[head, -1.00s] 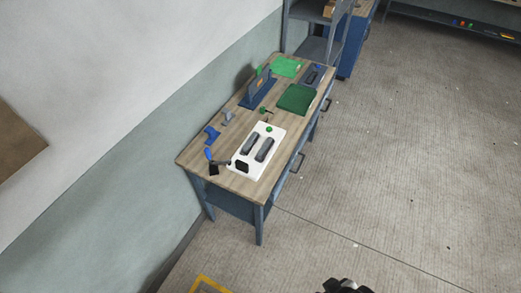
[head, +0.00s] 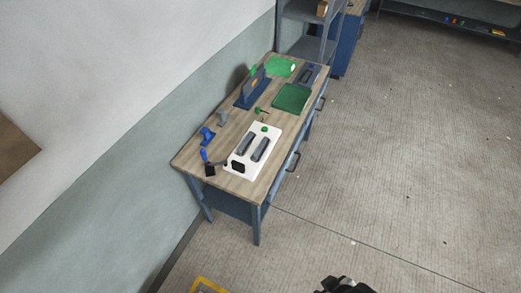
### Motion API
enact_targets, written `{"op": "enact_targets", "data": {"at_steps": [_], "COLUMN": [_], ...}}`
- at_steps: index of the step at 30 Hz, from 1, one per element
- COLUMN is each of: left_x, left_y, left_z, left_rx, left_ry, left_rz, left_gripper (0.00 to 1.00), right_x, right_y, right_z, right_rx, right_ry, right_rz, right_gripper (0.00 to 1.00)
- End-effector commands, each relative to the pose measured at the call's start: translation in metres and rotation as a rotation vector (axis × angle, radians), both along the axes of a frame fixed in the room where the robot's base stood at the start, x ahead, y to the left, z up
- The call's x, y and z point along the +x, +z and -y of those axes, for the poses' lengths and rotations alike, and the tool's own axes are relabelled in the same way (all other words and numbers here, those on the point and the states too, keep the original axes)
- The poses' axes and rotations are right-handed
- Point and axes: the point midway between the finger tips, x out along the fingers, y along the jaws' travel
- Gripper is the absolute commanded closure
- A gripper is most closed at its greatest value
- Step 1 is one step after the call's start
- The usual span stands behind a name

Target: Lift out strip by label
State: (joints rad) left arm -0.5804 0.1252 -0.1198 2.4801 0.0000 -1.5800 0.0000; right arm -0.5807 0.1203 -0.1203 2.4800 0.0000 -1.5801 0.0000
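A white block (head: 259,163) with two dark grey strips, a left one (head: 243,145) and a right one (head: 261,149), lies near the front of a wooden-topped workbench (head: 205,168). A green knob (head: 265,128) sits at its far end, and a dark square (head: 238,167) shows on its near end. No label can be read at this distance. A black part, possibly one of my grippers, shows at the bottom edge; its fingers cannot be made out. Neither gripper can be clearly identified.
A dark green tray (head: 291,98), a bright green tray (head: 280,67), a blue stand (head: 252,92) and a blue-grey tray (head: 308,74) stand farther back. Blue tools (head: 207,135) lie at the left edge. A shelf rack (head: 308,30) stands behind; the floor at right is open.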

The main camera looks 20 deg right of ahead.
Motion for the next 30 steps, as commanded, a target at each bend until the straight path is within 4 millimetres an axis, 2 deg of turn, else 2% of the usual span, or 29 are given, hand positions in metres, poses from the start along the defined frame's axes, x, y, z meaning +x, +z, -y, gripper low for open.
{"op": "enact_targets", "data": {"at_steps": [2,18,30], "left_x": [-0.0001,0.0000,-0.0001], "left_y": [0.0000,0.0001,0.0001], "left_z": [-0.0006,0.0019,0.0030], "left_rx": [0.002,-0.007,-0.011], "left_ry": [-0.001,0.004,0.007], "left_rz": [0.000,0.000,-0.001], "left_gripper": [0.89,0.38,0.38], "right_x": [0.0000,0.0002,0.0001], "right_y": [0.0000,0.0001,-0.0001], "right_z": [-0.0006,-0.0012,0.0015], "right_rx": [0.002,0.004,-0.005], "right_ry": [-0.001,-0.003,0.003], "right_rz": [0.000,0.000,0.001], "right_gripper": [0.57,0.57,0.57]}}
